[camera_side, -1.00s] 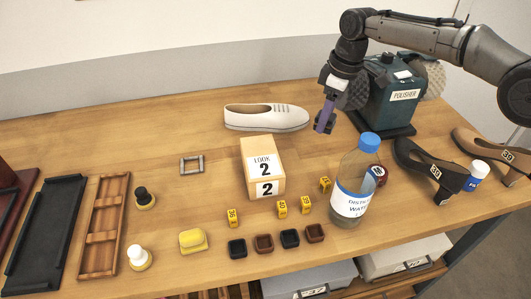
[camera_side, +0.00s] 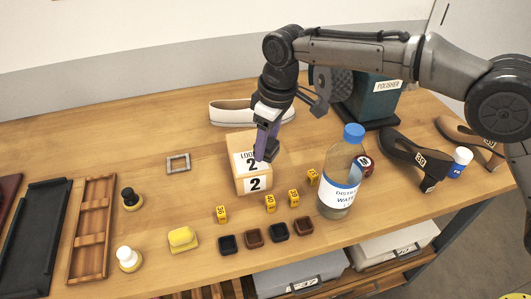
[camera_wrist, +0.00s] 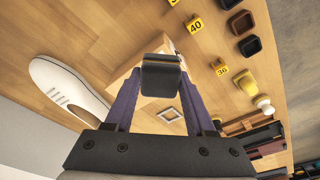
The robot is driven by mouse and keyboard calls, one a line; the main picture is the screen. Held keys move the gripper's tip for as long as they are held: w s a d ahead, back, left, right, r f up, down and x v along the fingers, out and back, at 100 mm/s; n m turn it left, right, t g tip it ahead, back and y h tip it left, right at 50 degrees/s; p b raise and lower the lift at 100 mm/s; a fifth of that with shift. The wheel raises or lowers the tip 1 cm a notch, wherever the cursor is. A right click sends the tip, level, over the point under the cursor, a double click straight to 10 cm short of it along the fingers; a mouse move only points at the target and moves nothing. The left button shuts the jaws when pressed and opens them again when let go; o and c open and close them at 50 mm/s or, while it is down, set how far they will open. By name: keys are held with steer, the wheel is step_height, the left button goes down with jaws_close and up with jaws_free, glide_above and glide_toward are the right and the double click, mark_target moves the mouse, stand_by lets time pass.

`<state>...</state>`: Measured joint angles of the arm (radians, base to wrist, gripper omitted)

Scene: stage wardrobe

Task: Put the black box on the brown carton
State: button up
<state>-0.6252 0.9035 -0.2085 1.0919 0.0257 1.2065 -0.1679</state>
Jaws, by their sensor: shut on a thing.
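The brown carton (camera_side: 241,174), marked "LOOK 2", stands upright near the middle of the table. It shows partly in the wrist view (camera_wrist: 124,66), behind the held box. My gripper (camera_side: 266,150), with purple fingers, is shut on a black box (camera_wrist: 162,78). In the side view the black box (camera_side: 272,149) is small and dark, at the right of the carton's top, partly hidden by a finger. I cannot tell whether it touches the carton.
A water bottle (camera_side: 341,170) stands right of the carton, and a pale shoe (camera_side: 228,112) lies behind it. Yellow number markers (camera_side: 270,203) and small dark dishes (camera_side: 278,231) line the front. A grey frame (camera_side: 178,163) lies left, with clear table around it.

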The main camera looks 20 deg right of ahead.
mark_target(267, 155)
steer(key=shift+f, duration=1.8)
steer(key=shift+f, duration=0.1)
steer(key=o, duration=1.3)
steer(key=shift+o, duration=0.2)
steer(key=r, duration=0.4)
steer(key=d+r, duration=0.1)
steer(key=r, duration=0.3)
steer(key=s+r, duration=0.1)
steer(key=r, duration=0.3)
steer(key=shift+s+d, duration=0.1)
steer(key=shift+d, duration=0.05)
